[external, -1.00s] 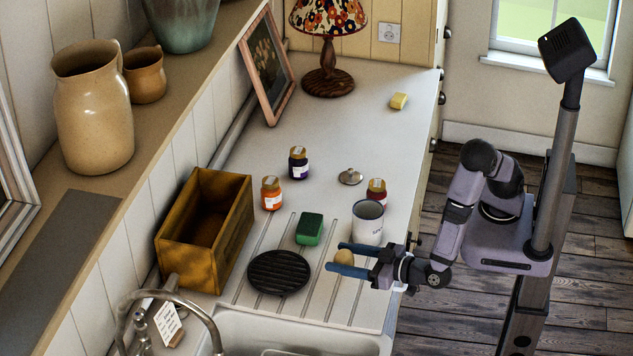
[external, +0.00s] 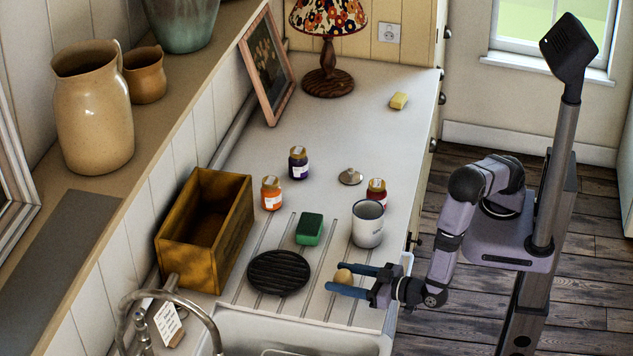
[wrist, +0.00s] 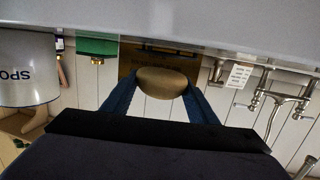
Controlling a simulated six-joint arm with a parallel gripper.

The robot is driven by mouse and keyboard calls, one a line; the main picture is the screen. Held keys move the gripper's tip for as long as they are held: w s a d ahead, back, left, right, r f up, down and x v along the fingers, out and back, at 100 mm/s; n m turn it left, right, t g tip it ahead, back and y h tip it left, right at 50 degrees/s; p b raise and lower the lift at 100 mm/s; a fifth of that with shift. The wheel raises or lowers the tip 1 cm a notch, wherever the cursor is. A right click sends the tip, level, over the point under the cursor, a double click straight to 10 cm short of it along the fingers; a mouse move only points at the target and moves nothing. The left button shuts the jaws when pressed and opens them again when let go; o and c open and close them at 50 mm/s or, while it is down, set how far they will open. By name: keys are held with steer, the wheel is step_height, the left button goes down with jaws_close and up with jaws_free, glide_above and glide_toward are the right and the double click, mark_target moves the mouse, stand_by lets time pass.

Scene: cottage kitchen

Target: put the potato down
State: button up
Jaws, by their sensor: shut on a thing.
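The potato (external: 343,276) is small, tan and rounded. My gripper (external: 336,279) has blue fingers and is shut on it, one finger on each side. They are over the ribbed draining part of the worktop, near its front edge. Whether the potato touches the worktop is hard to tell. In the wrist view the potato (wrist: 162,82) sits between the tips of my gripper (wrist: 160,90).
A white mug (external: 367,228) stands just behind my gripper. A black round trivet (external: 279,272) lies to the left, with a green sponge (external: 310,229) behind it. A wooden crate (external: 232,238) stands further left. The sink (external: 300,337) is in front.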

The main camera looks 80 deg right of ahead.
steer(key=shift+f+p, duration=0.35)
steer(key=shift+f, duration=0.9)
steer(key=shift+f, duration=0.1)
steer(key=shift+f, duration=0.15)
steer(key=o, duration=1.1)
steer(key=b+v, duration=0.3)
steer(key=v, duration=0.3)
steer(key=shift+a+f+b, duration=0.1)
steer(key=shift+f+b, duration=0.1)
steer(key=shift+b, duration=0.15)
steer(key=shift+s+a+r, duration=0.1)
steer(key=shift+s+r, duration=0.05)
steer(key=shift+s, duration=0.55)
steer(key=shift+c, duration=0.9)
